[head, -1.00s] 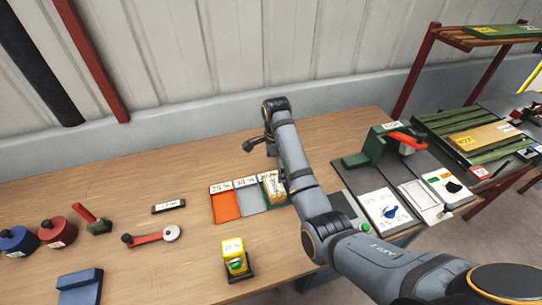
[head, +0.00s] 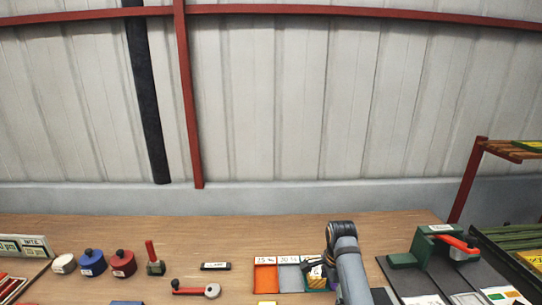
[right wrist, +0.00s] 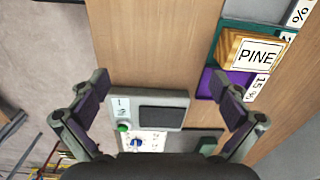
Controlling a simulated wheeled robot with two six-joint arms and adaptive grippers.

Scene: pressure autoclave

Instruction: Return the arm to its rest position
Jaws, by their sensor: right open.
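My right arm reaches in from the bottom right of the head view, over the workbench (head: 120,232). My right gripper (right wrist: 165,95) is open and empty in the right wrist view, with its two fingers wide apart. Below it, between the fingers, is a grey device (right wrist: 165,106) with a dark screen and a green button. A wooden block labelled PINE (right wrist: 232,47) lies in a green tray section beside the right finger. In the head view the arm partly hides the block (head: 315,271). My left gripper is not in view.
An orange tray (head: 265,279) and a grey tray (head: 290,279) lie left of the arm. A green press-like device with a red lever (head: 457,243) stands to the right. Blue (head: 93,263) and red (head: 123,264) weights stand at left. The back wall is behind the bench.

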